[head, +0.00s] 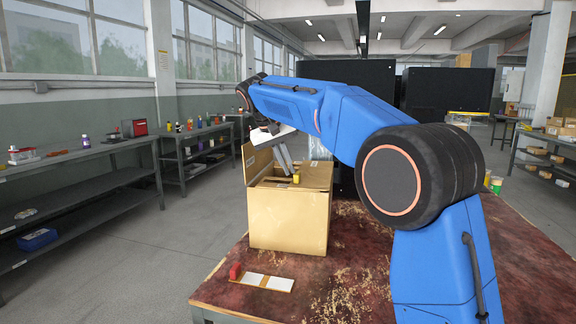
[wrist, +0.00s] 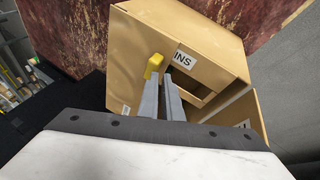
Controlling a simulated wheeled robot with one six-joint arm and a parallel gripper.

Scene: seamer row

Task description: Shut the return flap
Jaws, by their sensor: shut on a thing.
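The tan box (head: 289,222) stands on the red-stained table, its top partly open. One flap (head: 259,162) stands raised at its left in the head view and shows at the lower right in the wrist view (wrist: 236,112). Another panel bears a white label reading "INS" (wrist: 184,60), partly hidden. A small yellow tab (wrist: 154,66) is at my fingertips and also shows in the head view (head: 297,178). My gripper (wrist: 163,74) reaches down to the box top, shut on the yellow tab. The exact finger contact and which panel carries the tab are hard to tell.
A white-and-tan strip (head: 265,282) and a red block (head: 235,271) lie at the table's front left. Shavings are scattered around the box. Grey shelving benches (head: 85,160) stand at the left, with open floor (head: 185,235) between them and the table.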

